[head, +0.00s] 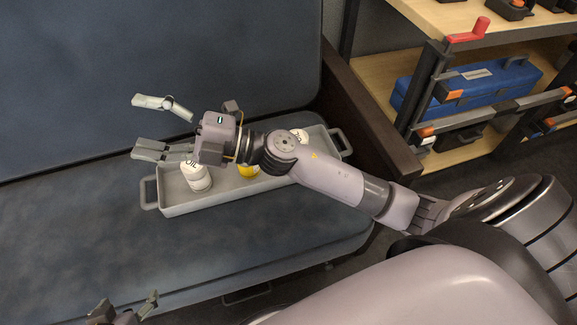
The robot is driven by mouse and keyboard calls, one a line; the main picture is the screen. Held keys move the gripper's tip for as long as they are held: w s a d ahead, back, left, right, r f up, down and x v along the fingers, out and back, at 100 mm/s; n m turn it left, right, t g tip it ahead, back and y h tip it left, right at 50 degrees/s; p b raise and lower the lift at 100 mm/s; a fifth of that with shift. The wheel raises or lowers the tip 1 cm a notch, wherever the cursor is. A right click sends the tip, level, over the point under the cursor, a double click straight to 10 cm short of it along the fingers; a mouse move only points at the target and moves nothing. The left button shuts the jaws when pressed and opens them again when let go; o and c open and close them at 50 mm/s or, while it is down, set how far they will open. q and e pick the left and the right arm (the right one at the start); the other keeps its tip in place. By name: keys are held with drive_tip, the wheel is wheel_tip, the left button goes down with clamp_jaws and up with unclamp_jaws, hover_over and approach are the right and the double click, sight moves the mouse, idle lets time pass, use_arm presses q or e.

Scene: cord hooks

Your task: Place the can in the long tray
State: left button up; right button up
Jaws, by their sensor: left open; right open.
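The long grey tray (217,197) with a handle at each end lies on the dark blue seat. A white can (197,179) marked "OIL" is inside its left end, its top partly covered by my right gripper. My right gripper (137,126) is open and empty, its fingers pointing left over the tray's left end and the seat. The fingers are apart from each other, with nothing between them. My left gripper (128,302) is open at the bottom edge, well below the tray and only partly in view.
A yellow item (248,171) and a white item (301,135) are in the tray, partly hidden by my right arm. A dark armrest (368,120) borders the seat. A shelf with a blue toolbox (480,85) stands at the upper right. The seat left of the tray is clear.

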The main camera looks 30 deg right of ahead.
drive_tip(key=d+f+m+t+h, duration=0.5)
drive_tip(key=d+f+m+h, duration=0.6)
drive_tip(key=d+m+h, duration=0.75)
drive_tip(key=s+f+m+g, duration=0.2)
drive_tip(key=s+f+g, duration=0.1)
drive_tip(key=s+f, duration=0.1)
drive_tip(key=s+f+m+g, duration=0.2)
drive_tip(key=s+f, duration=0.3)
drive_tip(key=s, duration=0.1)
drive_tip(key=s+a+f+m+g+y, duration=0.1)
drive_tip(key=s+f+m+g, duration=0.1)
drive_tip(key=s+f, duration=0.3)
drive_tip(key=shift+a+f+m+g, duration=0.1)
drive_tip(key=shift+f+m+g, duration=0.15)
drive_tip(key=shift+g, duration=0.55)
